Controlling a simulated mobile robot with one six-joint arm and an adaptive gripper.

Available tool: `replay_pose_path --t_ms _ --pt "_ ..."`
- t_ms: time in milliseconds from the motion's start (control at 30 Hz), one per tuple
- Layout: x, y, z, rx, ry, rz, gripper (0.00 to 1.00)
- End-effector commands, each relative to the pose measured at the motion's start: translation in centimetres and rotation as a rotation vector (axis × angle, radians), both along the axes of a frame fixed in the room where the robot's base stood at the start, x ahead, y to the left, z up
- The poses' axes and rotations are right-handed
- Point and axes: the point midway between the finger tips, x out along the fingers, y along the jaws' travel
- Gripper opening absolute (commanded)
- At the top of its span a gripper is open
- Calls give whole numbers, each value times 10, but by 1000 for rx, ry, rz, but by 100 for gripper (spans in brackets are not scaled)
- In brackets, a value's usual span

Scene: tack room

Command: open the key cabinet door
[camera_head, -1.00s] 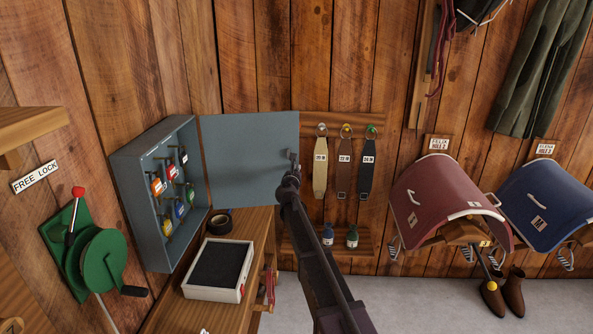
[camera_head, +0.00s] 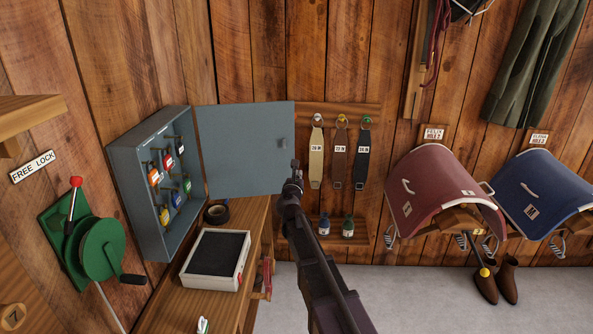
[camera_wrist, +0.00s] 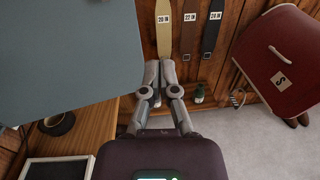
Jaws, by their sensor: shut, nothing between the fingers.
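The key cabinet (camera_head: 150,200) is a grey-blue metal box on the wooden wall at the left. Several keys with coloured tags hang inside. My gripper (camera_head: 296,165) is shut and empty, just below and right of the door's free edge, apart from the knob. In the wrist view my gripper's fingers (camera_wrist: 160,70) are together, to the right of the door panel (camera_wrist: 65,55).
A green winch (camera_head: 103,248) is at the left. Straps (camera_head: 340,155) hang behind my gripper. Red and blue saddles (camera_head: 440,190) are at the right.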

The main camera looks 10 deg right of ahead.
Motion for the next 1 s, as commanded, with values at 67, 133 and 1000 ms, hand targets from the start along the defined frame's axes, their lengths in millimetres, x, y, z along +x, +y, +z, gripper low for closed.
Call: replay_pose_path --t_ms 67,133,1000 --pt "-8 -1 0 0 0 0 0" --pt "-11 -1 0 0 0 0 0" --pt "-30 23 7 -359 31 207 0"
